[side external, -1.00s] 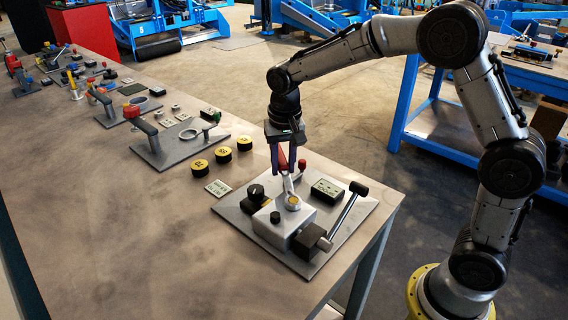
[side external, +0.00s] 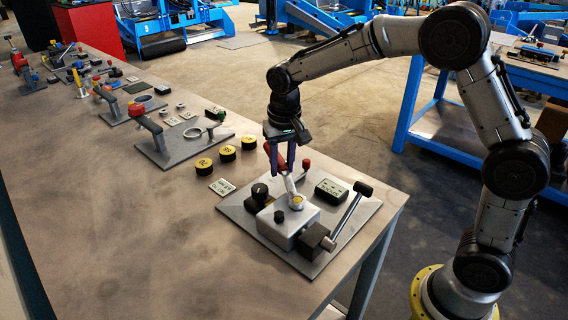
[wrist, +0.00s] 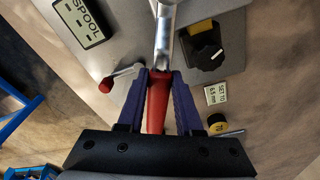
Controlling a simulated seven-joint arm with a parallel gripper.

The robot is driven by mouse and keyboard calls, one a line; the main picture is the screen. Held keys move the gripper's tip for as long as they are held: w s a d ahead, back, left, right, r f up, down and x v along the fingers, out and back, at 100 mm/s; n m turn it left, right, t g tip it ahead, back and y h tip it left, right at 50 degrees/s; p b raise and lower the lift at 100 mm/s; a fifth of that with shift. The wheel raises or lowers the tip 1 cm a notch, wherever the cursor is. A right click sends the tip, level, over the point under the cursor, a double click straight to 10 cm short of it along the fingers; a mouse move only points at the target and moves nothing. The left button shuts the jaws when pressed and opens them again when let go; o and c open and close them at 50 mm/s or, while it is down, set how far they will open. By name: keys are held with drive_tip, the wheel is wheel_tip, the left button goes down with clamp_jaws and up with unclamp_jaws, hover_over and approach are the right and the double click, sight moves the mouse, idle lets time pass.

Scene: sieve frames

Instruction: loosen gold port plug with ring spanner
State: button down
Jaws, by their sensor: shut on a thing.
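My gripper (side external: 283,169) is shut on the red handle of the ring spanner (wrist: 157,105), which lies between the blue-purple fingers. In the wrist view my gripper (wrist: 160,73) has the steel shank running away from it to the top edge. In the side view the spanner (side external: 290,184) slopes down to the grey block. Its ring end is around the gold port plug (side external: 297,201), as far as I can tell; how deep it sits is unclear. The plug is out of sight in the wrist view. The grey block (side external: 283,228) stands on a metal plate.
The plate (side external: 253,226) also carries a black knob (side external: 260,192), a dark "SPOOL" display (side external: 331,190), a black-ended lever (side external: 348,215) and a small red-tipped lever (side external: 306,163). Yellow-topped discs (side external: 203,165) and a label card (side external: 222,187) lie to the left. The near left bench is clear.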

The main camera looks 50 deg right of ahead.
drive_tip(key=shift+w+a+n, duration=0.15)
drive_tip(key=shift+a+n, duration=0.1)
drive_tip(key=shift+n, duration=0.15)
drive_tip(key=shift+a+n, duration=0.25)
drive_tip(key=shift+n, duration=0.05)
drive_tip(key=shift+w+a+r, duration=0.1)
drive_tip(key=shift+a, duration=0.05)
idle(0.5)
drive_tip(key=shift+r, duration=2.5)
